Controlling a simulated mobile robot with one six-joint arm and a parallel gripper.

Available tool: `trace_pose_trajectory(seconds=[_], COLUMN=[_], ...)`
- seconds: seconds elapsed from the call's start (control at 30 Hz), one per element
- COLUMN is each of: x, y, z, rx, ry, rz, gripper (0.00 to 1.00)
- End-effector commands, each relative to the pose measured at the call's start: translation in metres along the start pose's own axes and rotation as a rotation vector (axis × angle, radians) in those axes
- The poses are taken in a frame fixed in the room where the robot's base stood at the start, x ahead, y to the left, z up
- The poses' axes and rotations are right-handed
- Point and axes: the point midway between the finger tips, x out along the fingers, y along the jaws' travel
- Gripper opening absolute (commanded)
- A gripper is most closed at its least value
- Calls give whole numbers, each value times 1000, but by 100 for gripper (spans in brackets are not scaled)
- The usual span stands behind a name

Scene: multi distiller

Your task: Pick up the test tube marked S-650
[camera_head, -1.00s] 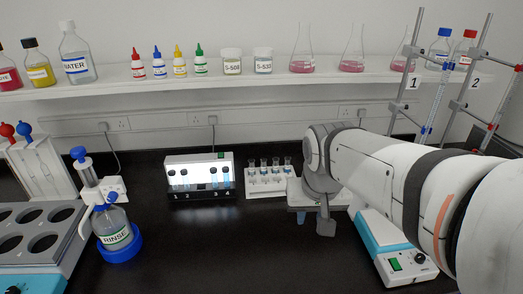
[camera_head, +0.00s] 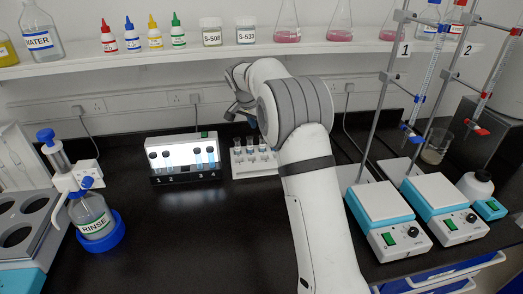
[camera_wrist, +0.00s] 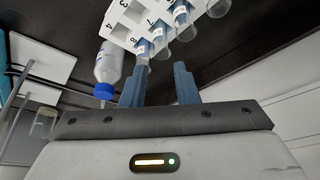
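Several test tubes stand in a white rack (camera_head: 266,174) at the back middle of the bench; their markings are too small to read, so I cannot tell which is S-650. In the wrist view, the rack (camera_wrist: 122,12) with printed numbers and its blue-labelled tubes (camera_wrist: 160,36) are at the top. My gripper (camera_wrist: 160,82) is open, and its two blue-grey fingers are apart with no tube seen held between them. One tube tip lies close to the left finger; I cannot tell whether they touch. In the head view, my gripper (camera_head: 238,105) is above the rack, partly hidden by my arm.
A lit box (camera_head: 184,158) with numbered places stands left of the rack. A RINSE bottle (camera_head: 92,215) is at front left. Two blue-white stirrers (camera_head: 385,205) and burette stands (camera_head: 385,90) are on the right. The shelf (camera_head: 230,50) with bottles runs above. The front middle bench is clear.

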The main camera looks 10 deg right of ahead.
Motion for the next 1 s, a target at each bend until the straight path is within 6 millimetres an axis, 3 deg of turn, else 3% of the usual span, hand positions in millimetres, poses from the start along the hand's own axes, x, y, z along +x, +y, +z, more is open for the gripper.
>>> trace_pose_trajectory(seconds=[0.7, 1.0], x=[80, 83], y=[-2, -2], z=[-2, -2], rx=[12, 12], ry=[2, 3], rz=[3, 2], gripper=[27, 24])
